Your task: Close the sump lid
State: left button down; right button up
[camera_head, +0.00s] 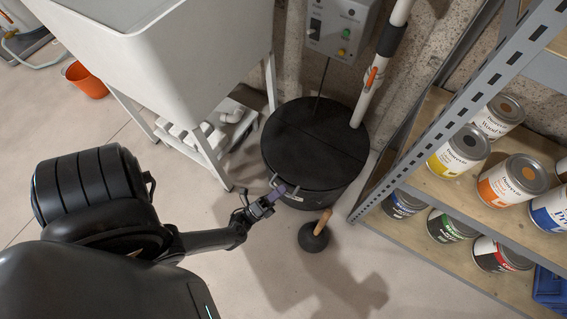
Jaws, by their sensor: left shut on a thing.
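The sump is a round black basin (318,199) on the floor against the wall. Its black lid (312,140) lies over the top and looks flat; I cannot tell whether it is fully seated. A light metal handle sticks out at the lid's front left edge. My left gripper (277,191) is at that edge, shut on the handle, and its fingers hide part of it. My right gripper is not in view.
A plunger (315,237) stands on the floor in front of the sump. A white pipe (374,72) with an orange valve handle rises behind it. A utility sink (165,60) stands left, a shelf with paint cans (458,150) right. An orange bucket (86,80) is far left.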

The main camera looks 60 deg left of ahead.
pick_arm(q)
jog(key=shift+f+t, duration=0.3)
jog(key=shift+f, duration=0.2)
jog(key=shift+a, duration=0.1)
jog(key=shift+f, duration=0.15)
jog(key=c, duration=1.2)
grip_release()
jog(key=shift+o, duration=0.2)
